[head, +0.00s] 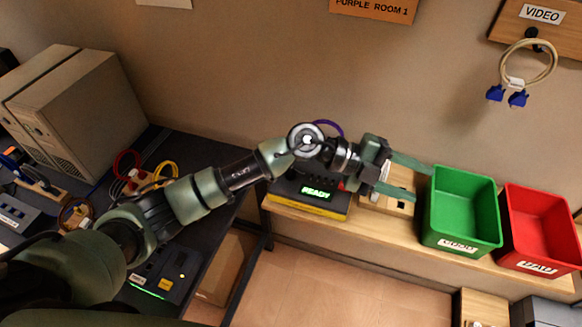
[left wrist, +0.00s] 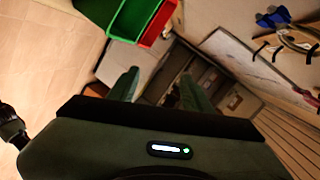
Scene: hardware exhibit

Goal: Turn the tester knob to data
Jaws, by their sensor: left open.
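The tester (head: 312,205) is a black and yellow box with a lit green READY display, on the wooden shelf along the wall. No knob can be made out on it; my left arm covers its upper part. My left gripper (head: 423,184) is open and empty, past the tester's right side, over a wooden block and pointing right at the green bin. In the left wrist view its two green fingers (left wrist: 160,88) are spread with nothing between them. My right gripper is not in view.
A green bin (head: 462,240) and a red bin (head: 541,254) stand right of the wooden block (head: 402,178). A VIDEO board (head: 560,35) with a blue-ended cable (head: 518,98) hangs above. A dark desk (head: 225,212) with beige computer cases (head: 85,110) is at left.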

